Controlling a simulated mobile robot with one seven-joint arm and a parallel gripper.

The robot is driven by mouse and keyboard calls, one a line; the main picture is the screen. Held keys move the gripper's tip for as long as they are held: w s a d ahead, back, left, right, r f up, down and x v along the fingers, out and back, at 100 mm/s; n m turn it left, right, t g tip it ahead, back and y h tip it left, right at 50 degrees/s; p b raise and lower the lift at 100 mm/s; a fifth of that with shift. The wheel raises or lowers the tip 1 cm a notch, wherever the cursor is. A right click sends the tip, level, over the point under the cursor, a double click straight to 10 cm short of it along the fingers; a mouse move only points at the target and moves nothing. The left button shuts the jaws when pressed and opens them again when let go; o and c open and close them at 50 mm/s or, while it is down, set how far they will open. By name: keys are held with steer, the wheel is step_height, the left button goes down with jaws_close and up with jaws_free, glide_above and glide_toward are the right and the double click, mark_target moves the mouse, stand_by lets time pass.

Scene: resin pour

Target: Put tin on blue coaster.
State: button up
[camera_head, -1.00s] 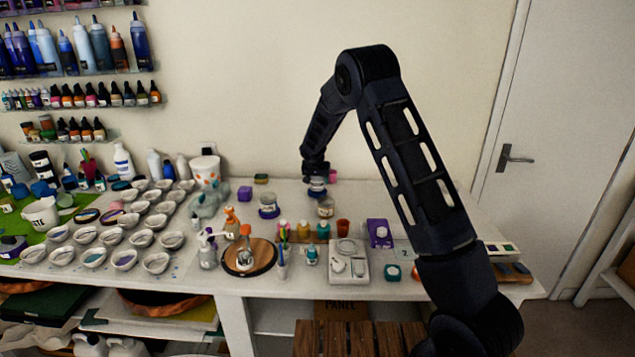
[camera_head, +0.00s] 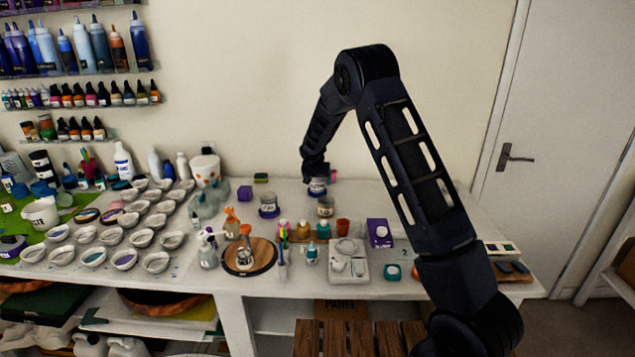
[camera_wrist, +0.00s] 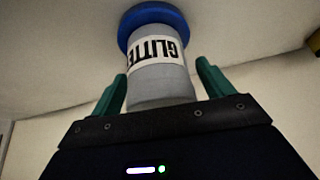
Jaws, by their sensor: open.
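The grey tin (camera_wrist: 160,82), with a white label reading "GLITTE…", stands upright on the blue coaster (camera_wrist: 137,20) in the wrist view, which shows the tabletop at the top. My gripper (camera_wrist: 162,88) is open, its two green fingers on either side of the tin's upper end, with little or no gap. In the head view the tin (camera_head: 318,186) is small and partly hidden beneath my gripper (camera_head: 316,176), at the back of the table. A blue edge of the coaster (camera_head: 317,194) shows under it.
Another tin (camera_head: 326,207) stands just in front, and a labelled jar on a dark base (camera_head: 269,206) stands to the left. A red cup (camera_head: 343,228), a white scale (camera_head: 347,262) and a purple box (camera_head: 379,233) are nearer the front. The table behind is mostly clear.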

steer(key=v, duration=1.1)
steer(key=shift+s+r, duration=0.2)
steer(key=shift+r, duration=0.2)
steer(key=s+d+r+g, duration=0.1)
steer(key=s+d+r, duration=0.75)
steer(key=d, duration=0.25)
steer(key=s+d+r, duration=0.8)
steer(key=s+d, duration=0.1)
steer(key=d, duration=0.3)
steer(key=s+d, duration=0.3)
steer(key=s, duration=0.6)
steer(key=s+d+n, duration=0.1)
steer(key=s+d, duration=0.2)
steer(key=s, duration=0.7)
steer(key=s+d, duration=0.4)
steer(key=s, duration=0.6)
steer(key=shift+s+n+y, duration=0.25)
steer(key=shift+n+y, duration=0.05)
steer(key=shift+y, duration=0.1)
